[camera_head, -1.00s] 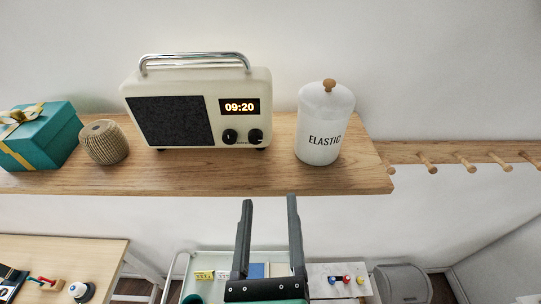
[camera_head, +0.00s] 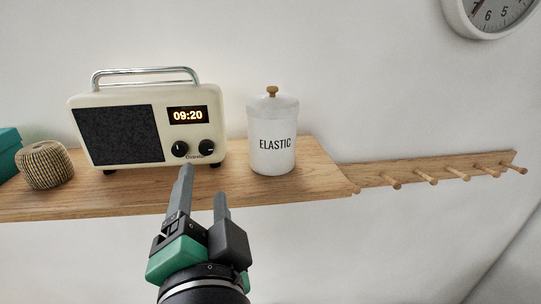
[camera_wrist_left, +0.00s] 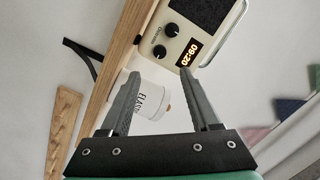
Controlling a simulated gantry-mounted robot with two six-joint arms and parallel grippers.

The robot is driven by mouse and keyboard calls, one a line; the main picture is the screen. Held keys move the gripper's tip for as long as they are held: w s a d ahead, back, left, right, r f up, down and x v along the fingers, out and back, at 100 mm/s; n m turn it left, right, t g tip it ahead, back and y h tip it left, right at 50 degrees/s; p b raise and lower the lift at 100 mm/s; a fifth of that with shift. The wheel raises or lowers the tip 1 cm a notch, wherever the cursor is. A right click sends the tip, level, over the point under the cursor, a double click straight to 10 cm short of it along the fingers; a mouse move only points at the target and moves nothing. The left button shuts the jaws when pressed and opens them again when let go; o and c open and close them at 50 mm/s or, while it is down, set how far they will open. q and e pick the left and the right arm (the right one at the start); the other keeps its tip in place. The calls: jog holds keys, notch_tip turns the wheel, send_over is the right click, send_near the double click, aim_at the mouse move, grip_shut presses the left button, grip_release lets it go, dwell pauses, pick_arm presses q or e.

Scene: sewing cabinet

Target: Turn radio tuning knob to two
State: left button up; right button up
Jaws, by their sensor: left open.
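A cream radio (camera_head: 148,126) with a dark speaker panel, chrome handle and a display reading 09:20 stands on the wooden shelf (camera_head: 310,181). Its two black knobs, a left knob (camera_head: 180,149) and a right knob (camera_head: 206,147), sit below the display. Their pointer settings are too small to read surely. My left gripper (camera_head: 203,180) is open and empty, just in front of and below the knobs, apart from them. In the left wrist view the fingers (camera_wrist_left: 163,84) stand wide apart, and the knobs show beyond them, the nearer one (camera_wrist_left: 159,51) between the finger lines. My right gripper is out of view.
A white ELASTIC jar (camera_head: 272,140) stands close to the radio's right. A twine spool (camera_head: 45,165) and a teal box (camera_head: 8,152) are to the left. A peg rail (camera_head: 430,172) runs right of the shelf. A clock (camera_head: 490,14) hangs at upper right.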

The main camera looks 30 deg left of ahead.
aim_at(205, 150)
pick_arm(q)
jog(key=p+x, duration=0.2)
jog(key=x, duration=0.8)
jog(key=shift+w+a, duration=0.1)
grip_shut()
